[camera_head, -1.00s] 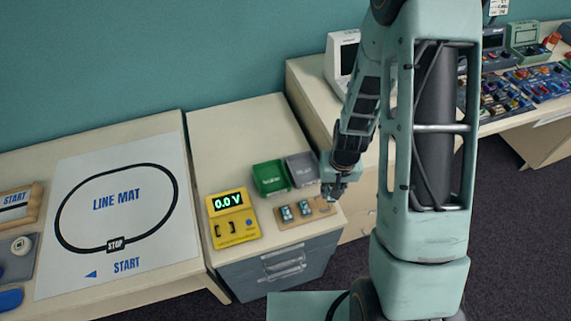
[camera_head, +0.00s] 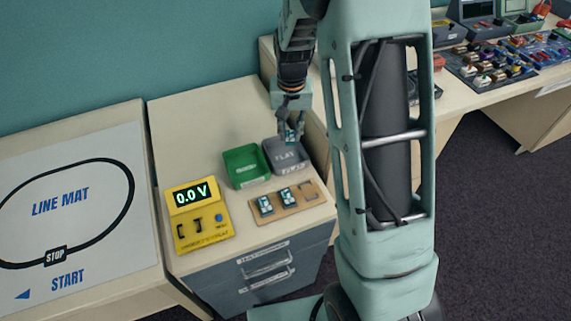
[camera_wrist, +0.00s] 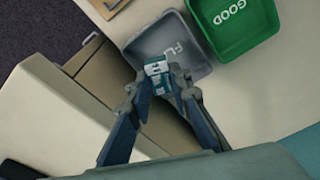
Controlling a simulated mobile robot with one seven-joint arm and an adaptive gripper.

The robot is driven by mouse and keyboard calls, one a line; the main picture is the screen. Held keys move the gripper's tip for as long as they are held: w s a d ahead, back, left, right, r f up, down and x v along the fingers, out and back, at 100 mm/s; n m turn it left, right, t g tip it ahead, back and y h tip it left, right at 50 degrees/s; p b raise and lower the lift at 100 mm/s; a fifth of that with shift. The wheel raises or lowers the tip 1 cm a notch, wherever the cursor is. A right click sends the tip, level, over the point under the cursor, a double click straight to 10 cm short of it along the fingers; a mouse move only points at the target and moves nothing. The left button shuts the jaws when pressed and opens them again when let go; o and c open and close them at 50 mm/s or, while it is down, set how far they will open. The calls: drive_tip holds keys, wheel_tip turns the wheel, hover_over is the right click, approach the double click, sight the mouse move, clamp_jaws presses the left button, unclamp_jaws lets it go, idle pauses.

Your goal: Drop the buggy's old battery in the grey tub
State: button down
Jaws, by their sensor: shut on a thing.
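My gripper (camera_head: 291,128) is shut on a small teal and white battery (camera_head: 291,137). In the wrist view the battery (camera_wrist: 157,68) sits between the fingertips of my gripper (camera_wrist: 160,84). The grey tub (camera_head: 293,166), lettered FLAT, stands on the cabinet top. The battery appears over the tub's back part in the head view. In the wrist view it overlaps the inside of the grey tub (camera_wrist: 142,48) and hides part of its lettering. I cannot tell the exact height of the battery above the tub floor. The buggy is not clearly in view.
A green tub (camera_head: 246,168) stands close beside the grey one; its GOOD lettering shows in the wrist view (camera_wrist: 232,14). A wooden holder (camera_head: 277,211) with two batteries and a yellow tester (camera_head: 203,235) reading 0.0 V stand in front. The line mat (camera_head: 62,200) lies left.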

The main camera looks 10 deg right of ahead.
drive_tip(key=shift+w, duration=0.2)
drive_tip(key=shift+f+b, duration=2.3)
drive_tip(key=shift+f, duration=0.65)
drive_tip(key=c, duration=1.7)
unclamp_jaws()
drive_tip(key=shift+r, duration=0.1)
drive_tip(key=r, duration=0.4)
drive_tip(key=s+r, duration=0.1)
drive_tip(key=r, duration=0.7)
drive_tip(key=shift+s+a, duration=0.15)
drive_tip(key=shift+s, duration=0.05)
